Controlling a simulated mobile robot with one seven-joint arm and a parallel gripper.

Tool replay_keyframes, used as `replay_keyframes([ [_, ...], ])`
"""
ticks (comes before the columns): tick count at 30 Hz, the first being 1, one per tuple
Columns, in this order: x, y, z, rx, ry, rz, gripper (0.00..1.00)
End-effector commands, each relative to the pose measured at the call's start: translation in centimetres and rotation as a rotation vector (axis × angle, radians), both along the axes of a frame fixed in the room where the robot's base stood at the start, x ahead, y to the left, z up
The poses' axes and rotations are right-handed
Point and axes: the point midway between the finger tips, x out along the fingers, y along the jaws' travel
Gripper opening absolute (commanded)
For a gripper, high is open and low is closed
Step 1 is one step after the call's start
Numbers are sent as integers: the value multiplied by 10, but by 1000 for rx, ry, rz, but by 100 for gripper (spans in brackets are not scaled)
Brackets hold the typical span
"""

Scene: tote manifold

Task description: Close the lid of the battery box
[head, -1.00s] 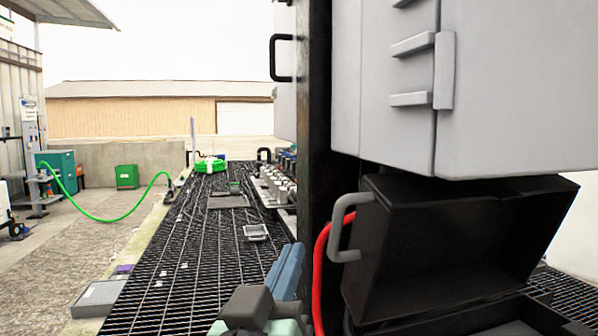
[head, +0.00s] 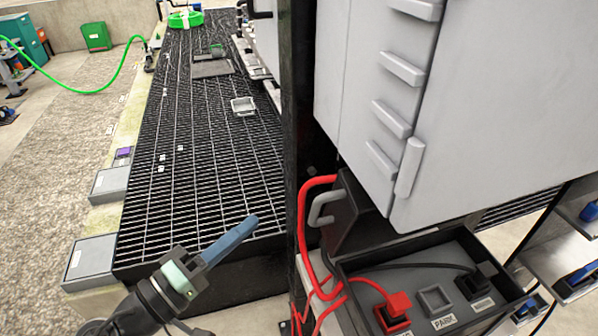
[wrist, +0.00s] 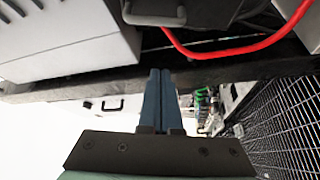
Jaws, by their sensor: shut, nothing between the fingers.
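The black battery box (head: 350,275) stands open at the lower right of the head view. Its dark lid (head: 352,222) is raised, partly hidden behind the grey cabinet, with a grey handle (head: 322,209) on its left side. Inside the box are a red connector (head: 396,306), a black connector (head: 478,282) and an empty grey socket marked PARK (head: 434,298). My gripper (head: 252,222) is shut and empty, left of the handle and apart from it in the picture. In the wrist view the blue fingers (wrist: 161,74) are together, pointing toward the grey handle (wrist: 155,14) at the top.
A red cable (head: 302,225) loops beside the lid handle and also shows in the wrist view (wrist: 235,50). The grey cabinet (head: 400,110) overhangs the lid. A black post (head: 303,90) stands left of it. Black grating (head: 200,150) extends behind my gripper.

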Motion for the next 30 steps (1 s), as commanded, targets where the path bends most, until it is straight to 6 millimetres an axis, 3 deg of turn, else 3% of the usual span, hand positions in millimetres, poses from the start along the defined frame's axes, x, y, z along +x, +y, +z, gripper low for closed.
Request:
replay_keyframes([
  [4,-4,2,7,-38,0,-10,0],
  [8,5,-7,9,-40,-1,-15,0],
  [21,68,-69,23,-37,1,-14,0],
  [30,37,-81,11,-37,0,-9,0],
])
